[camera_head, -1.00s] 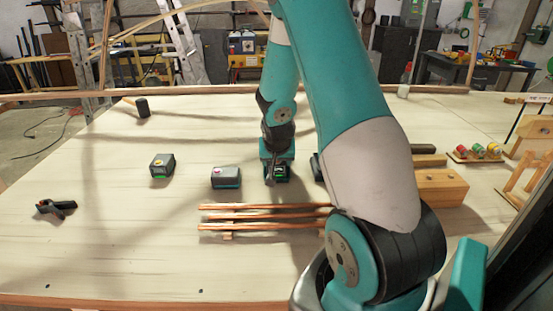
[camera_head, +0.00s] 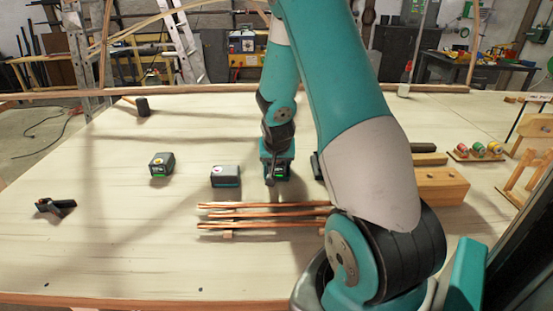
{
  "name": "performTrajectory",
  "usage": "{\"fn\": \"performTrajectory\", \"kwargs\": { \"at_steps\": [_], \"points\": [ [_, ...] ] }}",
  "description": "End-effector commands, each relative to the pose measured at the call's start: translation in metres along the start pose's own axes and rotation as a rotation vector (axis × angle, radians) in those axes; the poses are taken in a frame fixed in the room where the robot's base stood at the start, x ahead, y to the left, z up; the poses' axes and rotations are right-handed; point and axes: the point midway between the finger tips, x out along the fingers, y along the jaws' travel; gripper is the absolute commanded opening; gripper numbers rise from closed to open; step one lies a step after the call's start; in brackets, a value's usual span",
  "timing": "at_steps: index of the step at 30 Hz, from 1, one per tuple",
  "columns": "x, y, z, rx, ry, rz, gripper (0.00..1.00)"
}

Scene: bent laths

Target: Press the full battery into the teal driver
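My gripper (camera_head: 277,171) points down at the table just right of the middle block. A dark block with a small green light (camera_head: 281,171) shows at its fingers; whether they are shut on it is too small to tell. Two other dark, battery-like blocks stand on the table: one with a green light (camera_head: 161,164) at the left, and one with a grey top and teal lower edge (camera_head: 225,176) nearer my gripper. A dark piece (camera_head: 317,166) shows partly behind my arm. I cannot make out the teal driver for certain; my arm hides part of this area.
Several thin bent laths (camera_head: 262,212) lie in front of my gripper. A wooden block (camera_head: 442,187) is right of my arm. A black clamp (camera_head: 55,206) lies far left, and a mallet (camera_head: 141,106) at the back left. Coloured spools (camera_head: 478,151) stand at the right. The left front table is clear.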

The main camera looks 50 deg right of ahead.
Motion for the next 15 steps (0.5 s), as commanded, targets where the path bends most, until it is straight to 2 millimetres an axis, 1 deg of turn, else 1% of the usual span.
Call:
{"fn": "performTrajectory", "kwargs": {
  "at_steps": [9, 13, 14, 15],
  "points": [
    [0.0061, -0.0001, 0.0035, 0.0, 0.002, 0.0, 0.22],
    [0.0052, -0.0001, 0.0029, 0.0, 0.001, 0.0, 0.22],
    [0.0052, -0.0001, 0.003, 0.0, 0.001, 0.0, 0.64],
    [0.0052, -0.0001, 0.0031, 0.0, 0.001, 0.0, 0.73]
  ]
}}
